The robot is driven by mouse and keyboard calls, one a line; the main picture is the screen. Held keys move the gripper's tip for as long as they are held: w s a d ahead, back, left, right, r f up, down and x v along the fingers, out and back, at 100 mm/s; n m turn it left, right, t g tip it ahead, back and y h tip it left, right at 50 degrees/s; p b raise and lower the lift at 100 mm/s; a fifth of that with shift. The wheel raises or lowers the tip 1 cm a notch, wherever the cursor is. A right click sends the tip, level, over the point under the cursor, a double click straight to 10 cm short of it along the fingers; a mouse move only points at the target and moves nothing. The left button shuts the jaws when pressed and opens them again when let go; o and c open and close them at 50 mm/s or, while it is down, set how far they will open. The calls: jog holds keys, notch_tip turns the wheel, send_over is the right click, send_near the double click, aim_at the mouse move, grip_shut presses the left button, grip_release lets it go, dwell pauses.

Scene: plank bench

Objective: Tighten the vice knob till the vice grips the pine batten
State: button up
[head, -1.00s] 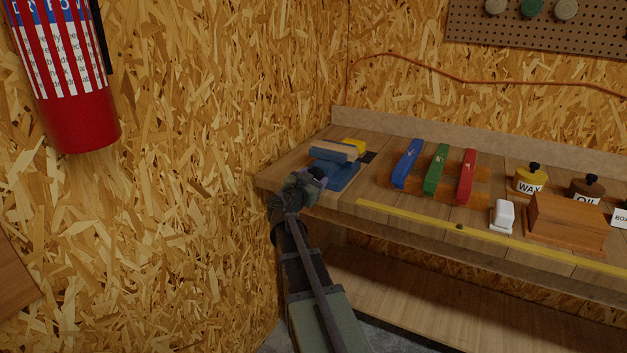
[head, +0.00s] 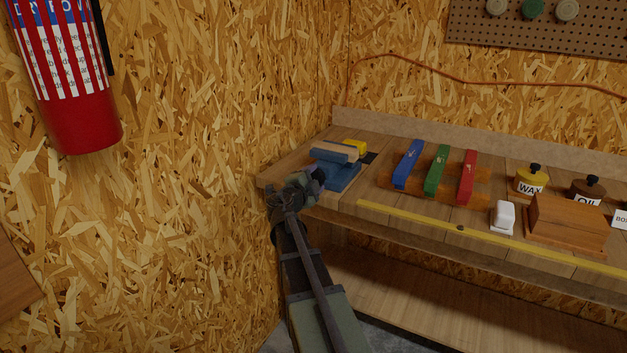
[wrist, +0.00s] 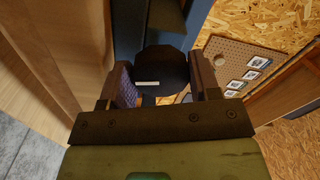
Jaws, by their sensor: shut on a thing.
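The blue vice (head: 345,176) stands at the left end of the bench. The pale pine batten (head: 336,152) lies across the top of the vice, by its jaws; I cannot tell whether a gap is left there. My gripper (head: 316,178) is at the front of the vice. In the wrist view my gripper (wrist: 160,88) has its two fingers on either side of the round black vice knob (wrist: 160,68), shut on it. The knob has a white mark on its face. Part of the blue vice body (wrist: 128,28) shows behind it.
Blue (head: 407,163), green (head: 436,168) and red (head: 467,176) pieces lie to the right. A yellow strip (head: 440,232) runs along the bench front. An OSB wall is close on the left.

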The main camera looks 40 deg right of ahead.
jog(key=shift+m, duration=1.3)
jog(key=o, duration=0.9)
